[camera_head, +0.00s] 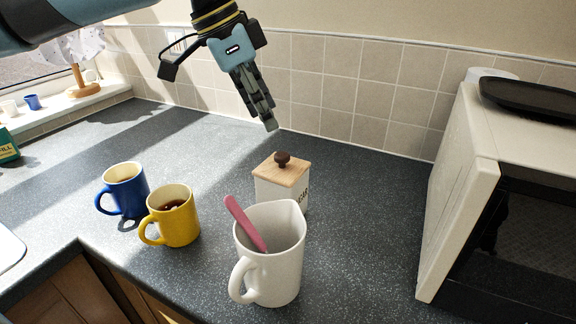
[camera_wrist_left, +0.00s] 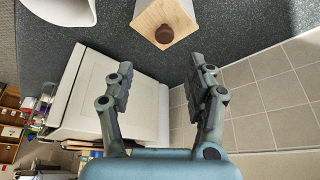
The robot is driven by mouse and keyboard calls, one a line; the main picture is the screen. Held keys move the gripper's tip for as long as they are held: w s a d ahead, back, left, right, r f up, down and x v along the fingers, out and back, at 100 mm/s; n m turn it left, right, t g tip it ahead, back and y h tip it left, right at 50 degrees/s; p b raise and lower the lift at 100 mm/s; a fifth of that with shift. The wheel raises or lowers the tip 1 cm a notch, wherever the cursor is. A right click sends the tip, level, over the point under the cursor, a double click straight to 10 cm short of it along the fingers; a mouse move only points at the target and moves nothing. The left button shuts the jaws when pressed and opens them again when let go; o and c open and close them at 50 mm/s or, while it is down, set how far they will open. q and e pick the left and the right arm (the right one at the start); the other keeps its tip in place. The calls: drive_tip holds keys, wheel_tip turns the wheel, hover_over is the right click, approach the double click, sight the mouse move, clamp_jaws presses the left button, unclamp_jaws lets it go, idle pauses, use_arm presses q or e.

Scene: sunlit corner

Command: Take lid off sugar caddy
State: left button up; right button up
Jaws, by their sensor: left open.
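The sugar caddy (camera_head: 268,193) is a white square canister standing on the dark counter, partly hidden behind a white jug. Its wooden lid (camera_head: 293,175) sits on top, with a dark brown knob (camera_head: 282,158) in the middle. In the left wrist view the lid (camera_wrist_left: 180,12) and knob (camera_wrist_left: 164,34) show at the top edge, beyond the fingertips. My left gripper (camera_head: 270,122) is above and behind the caddy, apart from it. In the left wrist view its two fingers (camera_wrist_left: 160,75) are spread, with nothing between them. My right gripper is in neither view.
The white jug (camera_head: 282,275) with a pink-handled utensil (camera_head: 245,222) stands in front of the caddy. A yellow mug (camera_head: 178,226) and a blue mug (camera_head: 125,187) stand to the left. A microwave (camera_head: 462,190) with a black tray (camera_head: 530,95) on top is at right. Tiled wall behind.

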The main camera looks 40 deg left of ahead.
sight(281, 155)
use_arm(q)
drive_tip(key=x, duration=0.3)
drive_tip(key=shift+f, duration=0.15)
drive_tip(key=shift+w+d+f, duration=0.1)
drive_tip(key=shift+w+f, duration=0.05)
drive_tip(key=shift+f, duration=0.1)
drive_tip(key=shift+w+f, duration=0.1)
drive_tip(key=shift+f, duration=0.4)
drive_tip(key=x, duration=0.3)
drive_tip(key=shift+a+f, duration=0.3)
drive_tip(key=shift+f, duration=0.15)
drive_tip(key=shift+w+d+f, duration=0.1)
drive_tip(key=shift+w+f, duration=0.05)
drive_tip(key=shift+f, duration=0.15)
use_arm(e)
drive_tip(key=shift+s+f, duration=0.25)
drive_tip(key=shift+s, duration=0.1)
use_arm(q)
clamp_jaws()
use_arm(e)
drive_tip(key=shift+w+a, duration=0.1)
